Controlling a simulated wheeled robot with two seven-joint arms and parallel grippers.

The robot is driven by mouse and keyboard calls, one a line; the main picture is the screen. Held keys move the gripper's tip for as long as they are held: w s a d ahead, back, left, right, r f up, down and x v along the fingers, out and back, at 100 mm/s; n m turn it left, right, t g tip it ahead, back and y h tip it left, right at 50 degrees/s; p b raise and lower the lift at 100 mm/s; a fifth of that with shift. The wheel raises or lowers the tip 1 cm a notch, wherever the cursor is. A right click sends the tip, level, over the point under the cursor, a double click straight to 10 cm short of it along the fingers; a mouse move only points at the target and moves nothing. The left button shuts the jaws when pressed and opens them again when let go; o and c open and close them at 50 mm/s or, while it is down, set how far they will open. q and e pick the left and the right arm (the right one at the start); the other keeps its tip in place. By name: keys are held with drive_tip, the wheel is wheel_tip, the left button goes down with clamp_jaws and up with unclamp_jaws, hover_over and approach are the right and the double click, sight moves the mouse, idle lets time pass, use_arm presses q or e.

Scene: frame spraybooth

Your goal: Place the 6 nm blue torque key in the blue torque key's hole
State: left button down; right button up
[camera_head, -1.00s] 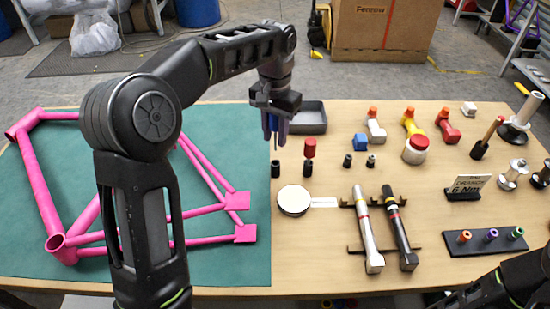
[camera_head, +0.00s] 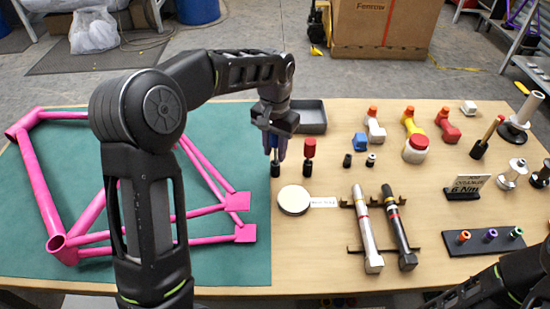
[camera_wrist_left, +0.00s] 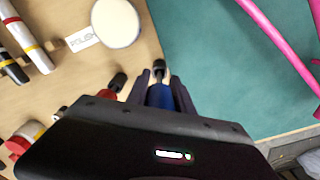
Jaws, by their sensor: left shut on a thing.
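My left gripper (camera_head: 275,146) is shut on the blue torque key (camera_wrist_left: 160,97), held upright between its fingers; the left wrist view shows the gripper (camera_wrist_left: 160,88) around it. The key is right above a small black cylindrical holder (camera_head: 275,170) at the green mat's right edge. The holder also shows in the left wrist view (camera_wrist_left: 158,68), in line with the key. Key and holder look very close; I cannot tell whether the shaft has entered the hole. My right gripper is out of view; only part of the right arm shows at bottom right.
A red key (camera_head: 309,147) stands upright on a black base close to the right. A grey tray (camera_head: 312,128) is behind, a white disc (camera_head: 293,200) in front. A pink frame (camera_head: 90,215) lies on the green mat (camera_head: 225,265). A rack (camera_head: 485,243) holds orange, purple and green pieces.

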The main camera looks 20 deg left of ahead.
sight(275, 162)
use_arm(q)
drive_tip(key=shift+f+p, duration=0.3)
drive_tip(key=shift+f, duration=1.6)
drive_tip(key=shift+f, duration=0.1)
drive_tip(key=c, duration=1.1)
unclamp_jaws()
wheel_tip(275, 162, up, 12)
drive_tip(key=shift+r+b, duration=0.15)
drive_tip(key=shift+b, duration=0.4)
